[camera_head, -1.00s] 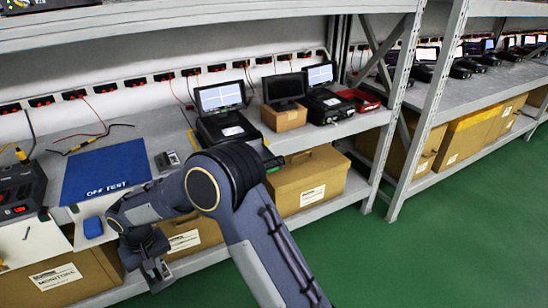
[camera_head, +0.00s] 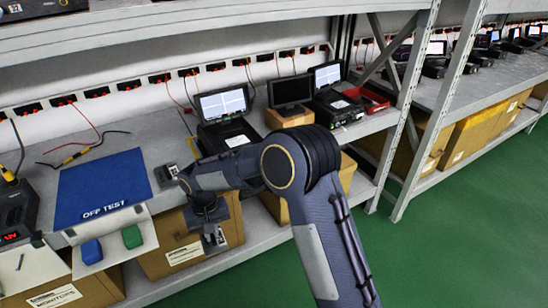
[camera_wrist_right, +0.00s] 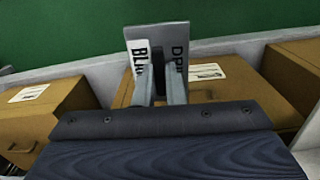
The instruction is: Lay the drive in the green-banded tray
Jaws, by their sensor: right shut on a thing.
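My right gripper (camera_head: 209,226) hangs in front of the shelf edge. It is shut on the drive, a flat grey piece with a white label reading "BLK", which fills the upper middle of the right wrist view (camera_wrist_right: 142,52). The gripper's fingers (camera_wrist_right: 160,88) cover part of it. In the head view the drive is small and partly hidden. I cannot tell if the green one marks the green-banded tray. My left gripper is out of view.
A blue "OFF TEST" mat (camera_head: 100,185) lies on the shelf, with a small grey device (camera_head: 166,173) beside it. Screens, black units and a red tray (camera_head: 366,99) stand farther right. Cardboard boxes (camera_head: 182,255) fill the lower shelf. Green floor is clear at right.

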